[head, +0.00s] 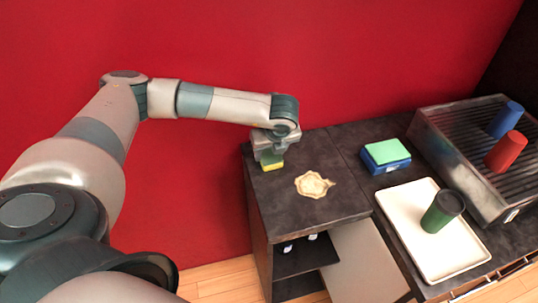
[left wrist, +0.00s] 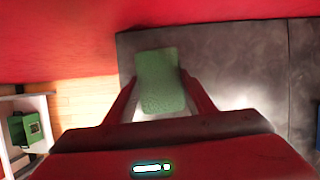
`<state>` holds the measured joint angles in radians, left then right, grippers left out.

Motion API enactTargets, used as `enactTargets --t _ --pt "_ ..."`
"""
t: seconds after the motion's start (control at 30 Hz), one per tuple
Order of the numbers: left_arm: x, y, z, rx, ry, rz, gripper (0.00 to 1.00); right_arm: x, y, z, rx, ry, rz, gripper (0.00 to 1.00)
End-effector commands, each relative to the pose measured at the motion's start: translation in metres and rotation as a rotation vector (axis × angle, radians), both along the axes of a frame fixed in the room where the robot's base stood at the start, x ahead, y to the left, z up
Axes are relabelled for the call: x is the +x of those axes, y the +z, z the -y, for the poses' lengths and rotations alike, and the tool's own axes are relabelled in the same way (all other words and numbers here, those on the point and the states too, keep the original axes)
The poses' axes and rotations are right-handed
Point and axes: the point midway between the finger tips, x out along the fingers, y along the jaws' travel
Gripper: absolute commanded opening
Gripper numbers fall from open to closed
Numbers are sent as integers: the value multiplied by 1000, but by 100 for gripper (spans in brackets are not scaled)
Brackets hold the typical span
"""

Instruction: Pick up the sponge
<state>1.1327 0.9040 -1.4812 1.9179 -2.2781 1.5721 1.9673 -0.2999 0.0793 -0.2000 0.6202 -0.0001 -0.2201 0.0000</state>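The sponge (head: 272,166), green on top with yellow below, is at the back left corner of the dark counter in the head view. My left gripper (head: 270,154) reaches down over it from above. In the left wrist view the green sponge face (left wrist: 160,80) lies between the two fingers of my left gripper (left wrist: 160,88), which appear to press on both its sides. I cannot tell whether the sponge touches the counter or is slightly above it. My right gripper is not in view.
A beige spill (head: 313,185) lies on the dark counter (head: 345,205) near the sponge. A blue box with a green top (head: 386,156) stands farther right. A white tray (head: 415,205) holds a dark green cup (head: 442,211). A grey rack (head: 455,135) carries blue and red cups. A red wall rises behind.

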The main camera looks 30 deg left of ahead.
Motion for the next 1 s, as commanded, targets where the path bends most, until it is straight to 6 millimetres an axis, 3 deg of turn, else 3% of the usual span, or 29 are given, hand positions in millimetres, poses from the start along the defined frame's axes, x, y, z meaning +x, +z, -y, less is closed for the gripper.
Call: enactTargets --t 0.37,0.67,0.77,1.0 --pt "0 1 0 0 0 0 29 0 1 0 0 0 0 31" --pt "0 9 0 1 0 1 29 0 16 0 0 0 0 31" --pt "1 11 0 -1 0 3 29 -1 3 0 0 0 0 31" --pt "6 45 6 -1 -3 5 29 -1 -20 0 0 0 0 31"
